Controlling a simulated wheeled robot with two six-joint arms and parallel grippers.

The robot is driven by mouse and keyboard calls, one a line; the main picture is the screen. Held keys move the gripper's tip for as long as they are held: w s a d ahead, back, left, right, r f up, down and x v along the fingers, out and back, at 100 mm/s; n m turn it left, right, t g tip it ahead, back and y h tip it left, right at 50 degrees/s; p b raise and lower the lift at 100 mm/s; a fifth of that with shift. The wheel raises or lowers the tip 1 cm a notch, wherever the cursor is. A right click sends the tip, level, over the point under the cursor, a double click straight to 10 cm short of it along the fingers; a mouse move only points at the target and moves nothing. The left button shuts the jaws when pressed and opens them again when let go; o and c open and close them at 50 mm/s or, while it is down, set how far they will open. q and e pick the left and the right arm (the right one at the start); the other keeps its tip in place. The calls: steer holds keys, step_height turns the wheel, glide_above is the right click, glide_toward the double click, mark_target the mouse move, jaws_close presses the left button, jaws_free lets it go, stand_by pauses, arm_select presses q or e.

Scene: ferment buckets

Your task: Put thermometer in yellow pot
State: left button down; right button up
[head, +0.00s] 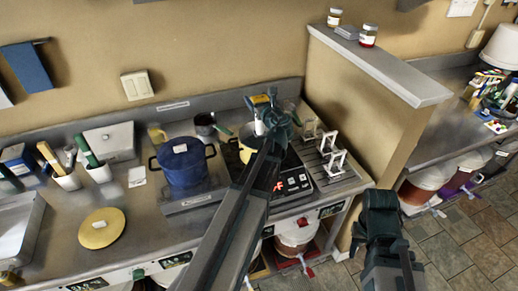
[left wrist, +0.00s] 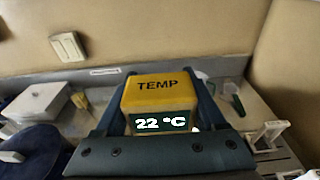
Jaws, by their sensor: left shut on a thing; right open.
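The thermometer is a yellow box (left wrist: 160,95) marked TEMP, with a display reading 22 °C. My left gripper (head: 268,112) is shut on it, with one finger on each side in the left wrist view. In the head view the thermometer's yellow top (head: 260,100) shows at the gripper. The yellow pot (head: 246,144) stands on the counter just below the gripper, partly hidden by my left arm. The thermometer's lower end and its distance from the pot are unclear. My right gripper (head: 379,200) is open and empty, in front of the low wall at the right.
A blue lidded pot (head: 184,163) stands left of the yellow pot. A black control panel (head: 292,182) and white racks (head: 334,160) are to the right. A raised wall with a grey ledge (head: 385,70) bounds the counter. A round yellow lid (head: 101,228) lies at left.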

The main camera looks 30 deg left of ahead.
arm_select(q)
step_height(320, 180, down, 10)
steer(key=b, duration=0.9)
steer(key=shift+b, duration=0.4)
steer(key=shift+f, duration=0.15)
jaws_free()
steer(key=p, duration=0.2)
glide_toward(257, 122)
steer(key=shift+w+a+f, duration=0.25)
steer(key=shift+w+f, duration=0.75)
steer(key=shift+f, duration=0.25)
